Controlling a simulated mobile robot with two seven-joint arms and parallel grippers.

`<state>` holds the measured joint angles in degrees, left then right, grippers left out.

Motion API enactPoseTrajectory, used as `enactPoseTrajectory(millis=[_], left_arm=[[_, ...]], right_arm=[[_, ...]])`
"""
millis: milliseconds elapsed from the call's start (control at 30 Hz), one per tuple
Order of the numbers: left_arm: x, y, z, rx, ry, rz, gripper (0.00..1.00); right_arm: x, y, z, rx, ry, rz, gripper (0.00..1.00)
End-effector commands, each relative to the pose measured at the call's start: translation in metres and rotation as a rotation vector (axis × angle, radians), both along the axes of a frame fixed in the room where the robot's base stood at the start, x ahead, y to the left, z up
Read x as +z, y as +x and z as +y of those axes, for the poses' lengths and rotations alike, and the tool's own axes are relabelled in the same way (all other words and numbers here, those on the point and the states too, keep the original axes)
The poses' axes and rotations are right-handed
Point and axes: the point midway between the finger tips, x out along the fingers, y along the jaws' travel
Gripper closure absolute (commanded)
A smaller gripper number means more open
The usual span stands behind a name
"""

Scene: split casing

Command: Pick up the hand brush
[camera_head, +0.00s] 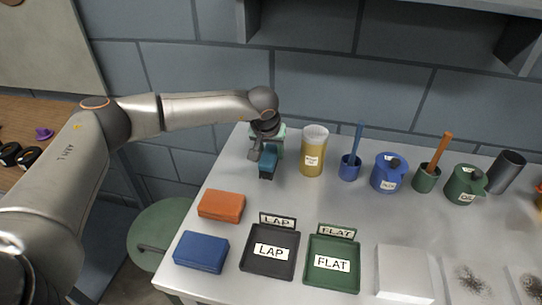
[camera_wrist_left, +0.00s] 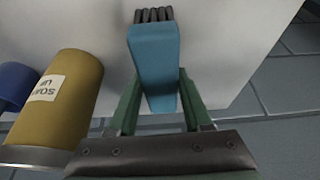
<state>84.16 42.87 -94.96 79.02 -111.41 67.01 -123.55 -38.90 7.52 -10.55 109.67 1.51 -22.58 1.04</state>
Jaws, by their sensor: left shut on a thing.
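The hand brush (camera_head: 268,164) is a teal-blue block at the back left corner of the table. In the left wrist view the brush (camera_wrist_left: 155,60) has dark bristles at its far end. My left gripper (camera_head: 266,148) is shut on it from above; in the left wrist view its green fingers (camera_wrist_left: 157,84) stand on both sides of the brush body. I cannot tell whether the brush touches the table or hangs just above it. My right gripper is not in view.
A yellow labelled canister (camera_head: 312,155) stands close to the right of the brush. Further right are a blue cup (camera_head: 349,170), a blue pot (camera_head: 387,176) and green pots. Orange (camera_head: 221,206) and blue (camera_head: 201,252) blocks and labelled trays (camera_head: 270,262) lie in front. A wall is behind.

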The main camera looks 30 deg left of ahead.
Motion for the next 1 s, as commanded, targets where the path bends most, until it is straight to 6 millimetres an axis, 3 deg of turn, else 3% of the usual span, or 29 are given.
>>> enactPoseTrajectory(millis=[367, 533, 633, 900, 1000], left_arm=[[0.005, 0.001, 0.000, 0.000, 0.000, -0.002, 1.00], [0.020, 0.001, 0.000, 0.001, -0.002, -0.005, 1.00], [0.039, 0.001, 0.000, 0.000, -0.002, -0.007, 1.00], [0.099, -0.042, -0.032, -0.006, 0.000, -0.007, 1.00], [0.107, -0.063, -0.046, -0.008, 0.001, -0.004, 1.00]], right_arm=[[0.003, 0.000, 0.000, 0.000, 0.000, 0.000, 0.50], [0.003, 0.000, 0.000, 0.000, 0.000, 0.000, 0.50], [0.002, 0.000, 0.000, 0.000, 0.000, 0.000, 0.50], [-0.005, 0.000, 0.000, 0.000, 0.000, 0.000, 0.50], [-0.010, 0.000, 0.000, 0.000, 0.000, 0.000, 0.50]])
